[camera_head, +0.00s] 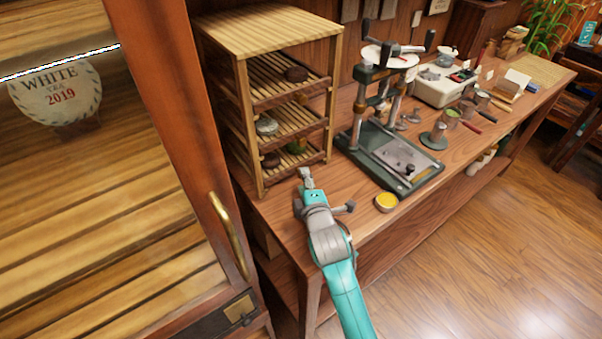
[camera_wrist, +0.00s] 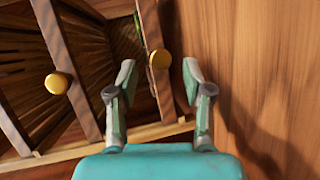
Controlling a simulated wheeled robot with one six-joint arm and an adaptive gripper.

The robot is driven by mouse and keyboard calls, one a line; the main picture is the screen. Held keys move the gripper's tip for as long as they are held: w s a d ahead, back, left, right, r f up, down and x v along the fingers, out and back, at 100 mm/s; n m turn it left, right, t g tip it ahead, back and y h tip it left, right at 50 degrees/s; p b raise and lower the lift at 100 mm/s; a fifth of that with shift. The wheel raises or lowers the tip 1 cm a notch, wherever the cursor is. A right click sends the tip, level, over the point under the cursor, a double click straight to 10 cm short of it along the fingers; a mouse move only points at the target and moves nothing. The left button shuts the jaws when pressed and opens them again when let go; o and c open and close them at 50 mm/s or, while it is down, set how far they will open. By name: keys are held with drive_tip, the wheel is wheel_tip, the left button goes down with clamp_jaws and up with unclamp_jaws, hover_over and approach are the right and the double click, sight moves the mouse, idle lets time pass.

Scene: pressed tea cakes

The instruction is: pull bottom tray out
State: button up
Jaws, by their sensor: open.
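The bottom tray (camera_head: 286,171) is a slatted wooden shelf low in the rack (camera_head: 243,120), holding a dark tea cake (camera_head: 270,160) and a green one (camera_head: 297,146). Its front rail (camera_wrist: 148,22) also shows in the wrist view, with a round brass knob (camera_wrist: 159,59). My gripper (camera_head: 305,174) is in front of that rail, low over the table. In the wrist view, my gripper (camera_wrist: 159,75) has its fingers apart, one on each side of the knob in the picture. I cannot tell whether the knob is fully between them; neither finger visibly touches it.
Another tray's knob (camera_wrist: 57,83) lies to the left in the wrist view. A wooden cabinet door (camera_head: 165,110) is close on the left.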

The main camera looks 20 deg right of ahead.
drive_tip(key=shift+x, duration=2.2)
drive_tip(key=shift+s+f, duration=0.1)
clamp_jaws()
